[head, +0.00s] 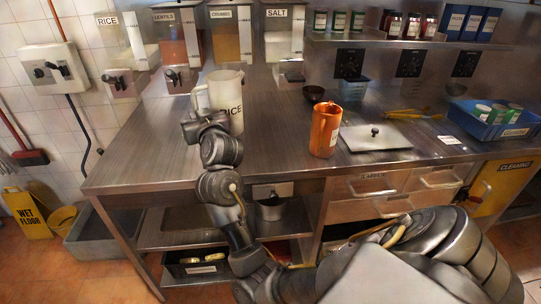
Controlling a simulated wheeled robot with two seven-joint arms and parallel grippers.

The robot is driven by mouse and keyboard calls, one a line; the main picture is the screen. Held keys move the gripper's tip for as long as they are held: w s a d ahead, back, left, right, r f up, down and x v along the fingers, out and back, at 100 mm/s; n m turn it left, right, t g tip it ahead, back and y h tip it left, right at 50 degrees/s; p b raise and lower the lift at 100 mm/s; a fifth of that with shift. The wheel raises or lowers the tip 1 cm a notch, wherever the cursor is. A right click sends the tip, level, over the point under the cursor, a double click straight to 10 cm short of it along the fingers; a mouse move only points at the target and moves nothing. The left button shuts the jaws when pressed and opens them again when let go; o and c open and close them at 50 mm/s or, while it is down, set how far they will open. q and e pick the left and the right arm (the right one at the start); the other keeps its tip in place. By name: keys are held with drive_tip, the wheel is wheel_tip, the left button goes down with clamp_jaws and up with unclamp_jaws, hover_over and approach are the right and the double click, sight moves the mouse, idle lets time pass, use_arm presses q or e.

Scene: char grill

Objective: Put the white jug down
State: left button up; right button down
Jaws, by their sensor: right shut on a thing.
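The white jug (227,92), marked RICE, is upright at the left part of the steel counter (275,115). Its handle points left. My right gripper (197,118) is at the jug's lower left, by the handle, and is shut on the jug. The fingertips are small and partly hidden by the wrist. The jug's base is close to the counter top; I cannot tell whether it touches. My left gripper is not in view.
A blue crate (490,128) with cans is at the far right. Dispensers, including the salt one (284,40), line the back. The counter between the two jugs is clear.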

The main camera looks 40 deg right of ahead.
drive_tip(key=s+d+f, duration=0.1)
drive_tip(key=d, duration=0.1)
drive_tip(key=d+f, duration=0.1)
drive_tip(key=d, duration=0.2)
drive_tip(key=s+d+f, duration=0.1)
drive_tip(key=d, duration=0.1)
drive_tip(key=shift+s+d+f, duration=0.2)
drive_tip(key=shift+s+d, duration=0.1)
drive_tip(key=d+f, duration=0.1)
drive_tip(key=s+d+f, duration=0.1)
drive_tip(key=d+f, duration=0.2)
drive_tip(key=f, duration=0.1)
drive_tip(key=shift+s+d, duration=0.25)
drive_tip(key=f, duration=0.1)
drive_tip(key=d+f, duration=0.1)
drive_tip(key=f+p, duration=0.1)
drive_tip(key=shift+s+d+f, duration=0.15)
drive_tip(key=shift+s+f, duration=0.1)
drive_tip(key=shift+f, duration=0.15)
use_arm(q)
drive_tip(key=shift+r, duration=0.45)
use_arm(e)
drive_tip(key=shift+f, duration=0.4)
drive_tip(key=c, duration=1.4)
unclamp_jaws()
drive_tip(key=shift+f, duration=0.1)
drive_tip(key=shift+c, duration=0.2)
